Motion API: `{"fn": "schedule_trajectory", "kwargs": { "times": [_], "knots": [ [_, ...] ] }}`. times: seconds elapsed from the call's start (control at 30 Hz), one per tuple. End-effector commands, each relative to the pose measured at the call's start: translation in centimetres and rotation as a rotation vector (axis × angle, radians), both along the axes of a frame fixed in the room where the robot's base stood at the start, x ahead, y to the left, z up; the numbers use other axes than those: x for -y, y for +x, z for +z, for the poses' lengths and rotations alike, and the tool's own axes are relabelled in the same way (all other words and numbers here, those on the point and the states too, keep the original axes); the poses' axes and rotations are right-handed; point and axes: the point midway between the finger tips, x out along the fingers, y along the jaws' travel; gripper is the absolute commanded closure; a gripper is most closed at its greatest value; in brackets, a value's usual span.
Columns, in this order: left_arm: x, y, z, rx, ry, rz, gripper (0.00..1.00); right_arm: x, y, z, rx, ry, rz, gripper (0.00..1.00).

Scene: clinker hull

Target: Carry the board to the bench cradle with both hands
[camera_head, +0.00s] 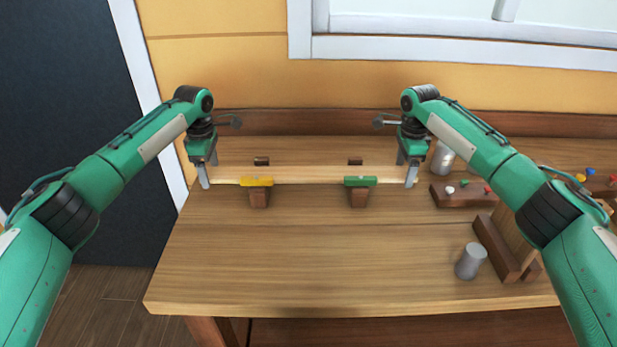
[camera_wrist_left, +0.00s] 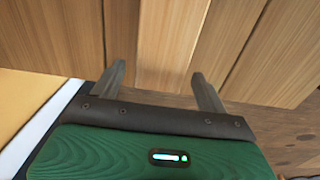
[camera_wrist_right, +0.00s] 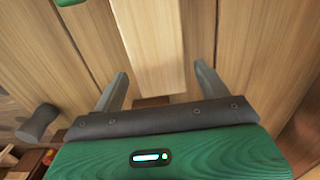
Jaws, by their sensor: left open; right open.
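The board (camera_head: 310,174) is a long pale plank lying left to right across two brown supports near the back of the bench. The left support (camera_head: 259,198) has a yellow front piece (camera_head: 257,181), the right support (camera_head: 358,198) a green one (camera_head: 360,181). My left gripper (camera_head: 208,172) is open at the board's left end; in the left wrist view the board (camera_wrist_left: 168,45) runs between the fingers. My right gripper (camera_head: 407,170) is open at the right end, with the board (camera_wrist_right: 150,45) between its fingers in the right wrist view. Finger contact cannot be told.
The wooden bench (camera_head: 250,260) is clear in front of the board. To the right stand a grey cylinder (camera_head: 470,261), a brown wooden stand (camera_head: 497,249), a block with coloured pegs (camera_head: 465,194) and another metal cylinder (camera_head: 442,158). A yellow wall (camera_head: 220,70) rises behind.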

Motion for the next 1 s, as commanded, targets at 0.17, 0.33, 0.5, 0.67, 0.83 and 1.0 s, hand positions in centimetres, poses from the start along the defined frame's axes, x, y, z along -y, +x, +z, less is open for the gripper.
{"fn": "schedule_trajectory", "kwargs": {
  "times": [0.17,0.33,0.5,0.67,0.83,1.0],
  "knots": [
    [0.0,0.0,0.0,0.0,0.0,0.0,0.24,0.0,0.0,0.0,0.0,0.0,0.0,0.24],
    [0.0,0.0,0.7,0.001,-0.001,0.0,0.24,0.0,0.0,0.1,0.0,0.0,0.0,0.24],
    [0.1,0.1,3.5,0.003,-0.002,0.0,0.24,0.0,0.0,0.1,0.0,0.0,0.0,0.24],
    [0.1,0.1,7.0,0.003,-0.002,-0.001,0.24,0.0,0.0,0.1,0.0,0.0,0.0,0.24],
    [0.0,0.1,10.1,0.002,-0.001,0.0,0.24,0.0,0.0,0.0,0.0,0.0,0.0,0.24],
    [0.0,0.0,11.7,0.0,0.0,0.0,0.24,0.0,0.0,0.1,0.0,0.0,0.0,0.24]
  ]
}}
